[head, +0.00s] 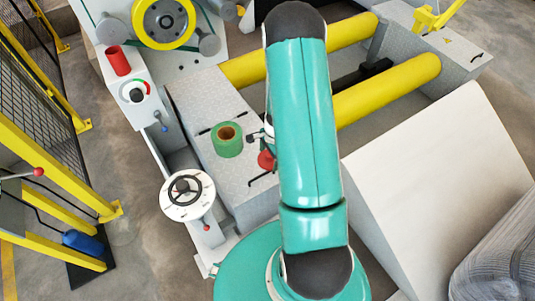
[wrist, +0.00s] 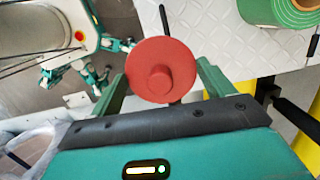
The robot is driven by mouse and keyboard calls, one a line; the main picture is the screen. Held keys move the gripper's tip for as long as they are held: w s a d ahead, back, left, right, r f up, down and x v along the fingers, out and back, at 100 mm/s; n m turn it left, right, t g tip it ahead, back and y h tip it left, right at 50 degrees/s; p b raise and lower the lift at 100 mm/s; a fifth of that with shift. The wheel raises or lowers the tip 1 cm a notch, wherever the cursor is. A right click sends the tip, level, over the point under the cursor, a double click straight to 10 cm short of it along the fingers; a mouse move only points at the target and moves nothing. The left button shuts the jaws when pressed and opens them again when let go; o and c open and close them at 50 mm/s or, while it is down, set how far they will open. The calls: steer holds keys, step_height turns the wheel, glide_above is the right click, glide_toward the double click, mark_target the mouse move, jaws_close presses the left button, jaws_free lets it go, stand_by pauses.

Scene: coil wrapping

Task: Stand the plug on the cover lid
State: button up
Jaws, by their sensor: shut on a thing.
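The red plug (wrist: 150,52) is a round disc with a smaller round knob, held between the two green fingers of my gripper (wrist: 162,82) in the wrist view. In the head view the plug (head: 265,161) shows beside my teal arm, which hides part of it and most of my gripper. The cover lid (head: 197,105) is a pale grey tread-plate surface with black handles, left of my arm. The plug appears over its right side; I cannot tell whether it touches. The lid (wrist: 205,30) also shows beyond the plug in the wrist view.
A green roll (head: 228,146) with a brown core stands on the lid, left of the plug. A white handwheel (head: 187,190) is at the lower left. Yellow rollers (head: 385,88) lie behind my arm. A red cylinder (head: 118,61) is at the upper left. A white slanted block (head: 435,180) stands at right.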

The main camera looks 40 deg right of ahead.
steer(key=shift+s+d, duration=0.2)
steer(key=shift+s, duration=0.05)
steer(key=w+d+f, duration=0.2)
steer(key=w+f, duration=0.1)
steer(key=w, duration=0.1)
steer(key=w+d+f, duration=0.2)
steer(key=w+f, duration=0.2)
steer(key=w+d+f, duration=0.2)
steer(key=w+f, duration=0.1)
steer(key=w, duration=0.1)
steer(key=shift+d+f, duration=0.25)
steer(key=shift+d, duration=0.1)
steer(key=shift+f, duration=1.25)
steer(key=shift+f, duration=0.1)
steer(key=o, duration=0.9)
steer(key=shift+o, duration=0.2)
